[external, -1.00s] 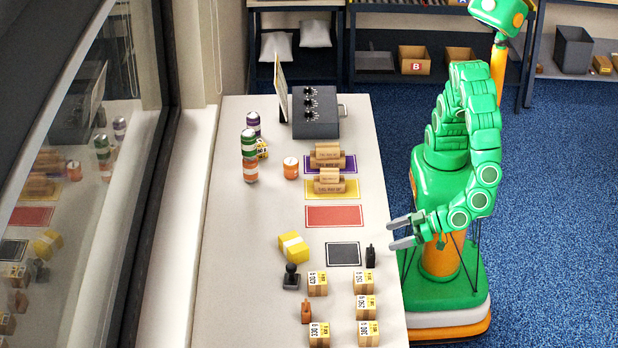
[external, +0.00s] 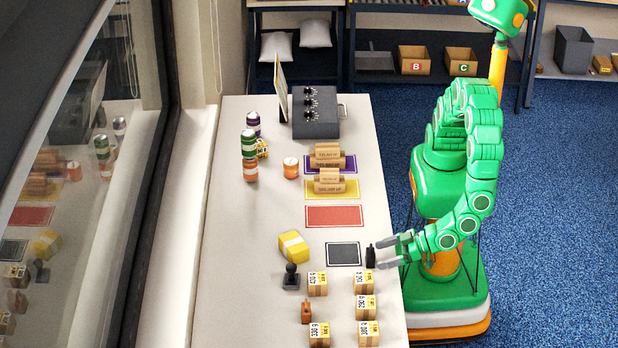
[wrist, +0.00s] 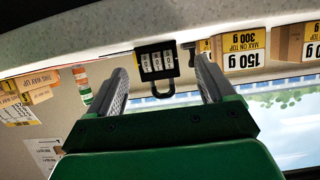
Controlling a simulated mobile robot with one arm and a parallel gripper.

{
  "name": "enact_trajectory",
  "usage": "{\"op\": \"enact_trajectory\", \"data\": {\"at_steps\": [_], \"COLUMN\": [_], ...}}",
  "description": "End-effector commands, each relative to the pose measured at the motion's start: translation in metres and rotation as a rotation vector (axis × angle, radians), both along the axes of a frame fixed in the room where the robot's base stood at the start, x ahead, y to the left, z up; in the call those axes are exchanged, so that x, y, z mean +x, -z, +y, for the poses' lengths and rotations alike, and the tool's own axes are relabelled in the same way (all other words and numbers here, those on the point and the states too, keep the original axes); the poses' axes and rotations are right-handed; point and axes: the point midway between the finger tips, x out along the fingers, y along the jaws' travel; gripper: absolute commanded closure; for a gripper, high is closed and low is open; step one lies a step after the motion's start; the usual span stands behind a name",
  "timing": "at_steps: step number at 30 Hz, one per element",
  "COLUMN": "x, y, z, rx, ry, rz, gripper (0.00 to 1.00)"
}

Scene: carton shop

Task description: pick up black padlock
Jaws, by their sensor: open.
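The black padlock (external: 370,256) stands upright near the right edge of the table, just right of the black-bordered dark mat (external: 343,254). In the wrist view the padlock (wrist: 158,62) shows its number dials and a dark shackle, and it lies beyond and between my fingertips. My gripper (external: 382,254) is open and empty, with its fingers pointing left at the padlock from the table's right edge. In the wrist view my gripper's two fingers (wrist: 160,66) stand apart on either side of the padlock. I cannot tell whether either finger touches it.
Several small labelled cartons (external: 364,283) stand in front of the padlock. A dark stamp-like object (external: 291,277) and a yellow package (external: 294,245) lie to the left. A red mat (external: 335,216) behind is bare.

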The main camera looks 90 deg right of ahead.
Motion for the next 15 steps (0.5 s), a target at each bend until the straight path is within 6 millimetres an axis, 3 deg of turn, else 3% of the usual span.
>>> {"op": "enact_trajectory", "data": {"at_steps": [15], "x": [0.043], "y": [0.012], "z": [-0.003], "rx": [0.002], "ry": [0.001], "rz": [-0.003], "gripper": [0.17]}}
